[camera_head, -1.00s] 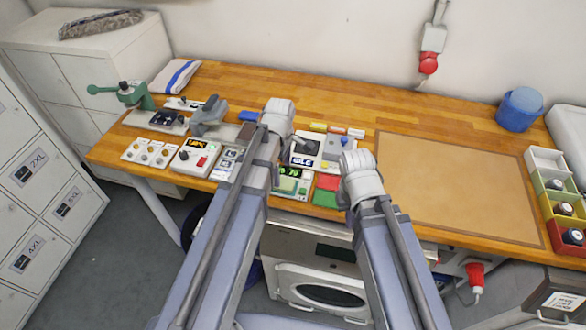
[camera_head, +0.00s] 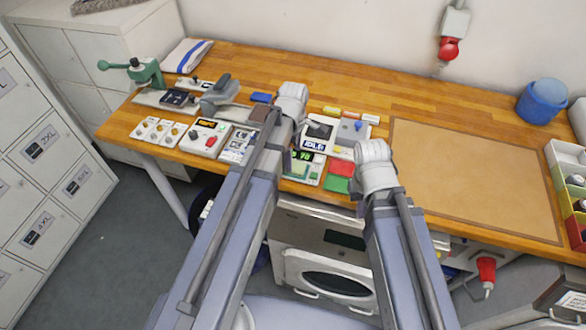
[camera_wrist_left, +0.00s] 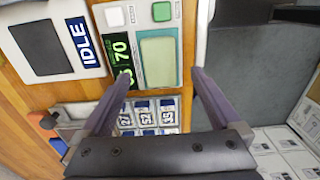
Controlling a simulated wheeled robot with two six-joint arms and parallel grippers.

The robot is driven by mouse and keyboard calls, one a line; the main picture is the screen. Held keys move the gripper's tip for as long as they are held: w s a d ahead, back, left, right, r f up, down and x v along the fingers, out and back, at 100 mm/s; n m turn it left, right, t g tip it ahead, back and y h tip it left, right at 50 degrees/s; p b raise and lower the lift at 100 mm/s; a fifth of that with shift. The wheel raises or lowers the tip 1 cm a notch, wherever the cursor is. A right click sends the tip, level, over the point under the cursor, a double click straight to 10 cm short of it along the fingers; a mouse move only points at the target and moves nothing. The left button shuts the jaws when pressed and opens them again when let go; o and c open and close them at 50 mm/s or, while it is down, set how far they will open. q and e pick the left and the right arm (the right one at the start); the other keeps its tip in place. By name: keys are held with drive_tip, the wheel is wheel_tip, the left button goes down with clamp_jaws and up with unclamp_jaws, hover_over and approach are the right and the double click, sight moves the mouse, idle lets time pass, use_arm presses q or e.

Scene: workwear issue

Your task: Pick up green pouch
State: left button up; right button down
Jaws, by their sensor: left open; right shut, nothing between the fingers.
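A flat green piece (camera_head: 335,184), which may be the green pouch, lies at the table's front edge, just below a flat red piece (camera_head: 341,168). I cannot make out its pouch details. It stands between my two arms in the head view. I do not recognise it in the left wrist view. My left gripper (camera_wrist_left: 161,77) is open, its two fingers apart over a device with a green "70" display (camera_wrist_left: 124,62); nothing is between them. In the head view its fingers are largely hidden by the arm. My right gripper (camera_head: 362,204) is shut and empty, mostly hidden behind its wrist.
An "IDLE" device (camera_head: 316,137) and several small panels crowd the table's left half. A tan mat (camera_head: 475,185) lies bare on the right. A blue bin (camera_head: 541,102) and coloured trays (camera_head: 566,200) stand at the far right. A green press (camera_head: 145,72) is far left.

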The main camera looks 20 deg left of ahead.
use_arm(q)
wheel_tip(320, 180, down, 5)
drive_tip(key=b, duration=0.4)
drive_tip(key=shift+r, duration=0.15)
drive_tip(key=shift+r, duration=0.1)
drive_tip(key=shift+c, duration=0.2)
clamp_jaws()
idle(0.4)
